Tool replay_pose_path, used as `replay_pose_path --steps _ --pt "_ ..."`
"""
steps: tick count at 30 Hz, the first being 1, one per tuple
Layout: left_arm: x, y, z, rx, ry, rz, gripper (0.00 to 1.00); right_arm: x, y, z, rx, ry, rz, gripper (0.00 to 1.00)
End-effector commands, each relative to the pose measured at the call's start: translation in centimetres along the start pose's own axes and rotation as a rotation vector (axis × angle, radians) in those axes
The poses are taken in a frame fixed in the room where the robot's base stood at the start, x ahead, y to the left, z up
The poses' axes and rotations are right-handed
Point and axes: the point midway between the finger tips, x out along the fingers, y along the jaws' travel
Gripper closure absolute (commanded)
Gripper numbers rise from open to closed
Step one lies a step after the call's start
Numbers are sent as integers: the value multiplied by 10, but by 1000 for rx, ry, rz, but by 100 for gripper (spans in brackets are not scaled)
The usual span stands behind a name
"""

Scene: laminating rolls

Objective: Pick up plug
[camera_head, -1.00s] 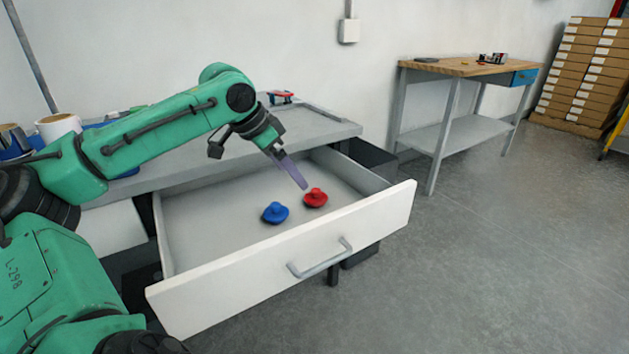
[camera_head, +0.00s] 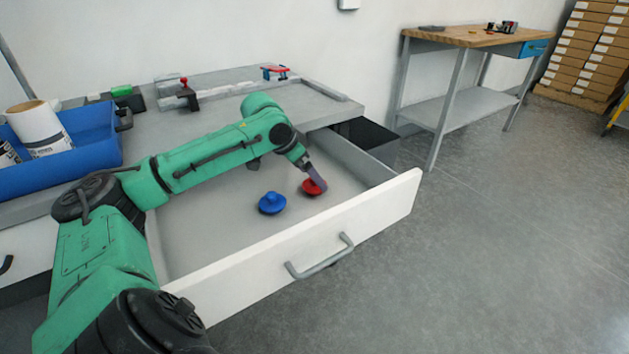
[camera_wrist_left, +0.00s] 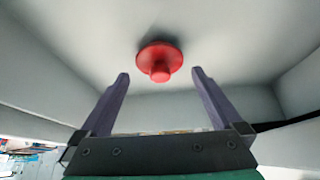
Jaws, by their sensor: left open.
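Two plugs lie in the open drawer. The red plug (camera_head: 311,188) is on the right and the blue plug (camera_head: 272,203) is to its left. Each has a round base with a knob on top. My left gripper (camera_head: 318,178) reaches down into the drawer at the red plug and partly covers it. In the left wrist view the two fingers of my left gripper (camera_wrist_left: 160,76) are apart, with nothing between them. The red plug (camera_wrist_left: 160,60) shows there just beyond the fingertips, centred on the gap. My right gripper is not in view.
The white drawer front (camera_head: 300,262) with its grey handle (camera_head: 320,258) rises in front of the plugs. A blue bin (camera_head: 68,165) with white rolls stands on the worktop at the left. A wooden workbench (camera_head: 480,38) stands at the back right.

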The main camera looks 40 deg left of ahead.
Motion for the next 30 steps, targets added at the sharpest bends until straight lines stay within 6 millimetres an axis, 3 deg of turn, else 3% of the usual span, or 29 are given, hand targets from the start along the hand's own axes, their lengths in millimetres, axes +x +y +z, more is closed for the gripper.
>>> replay_pose_path --steps 4,11,17,27,30 --pt "23 0 -1 0 2 2 0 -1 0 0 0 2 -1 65" --pt "26 0 0 2 0 0 0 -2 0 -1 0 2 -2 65" --pt "26 0 0 2 0 0 73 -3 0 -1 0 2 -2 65" --pt "21 0 -3 2 2 0 73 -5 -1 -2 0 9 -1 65" --pt "10 0 -10 2 3 -1 73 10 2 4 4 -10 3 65"
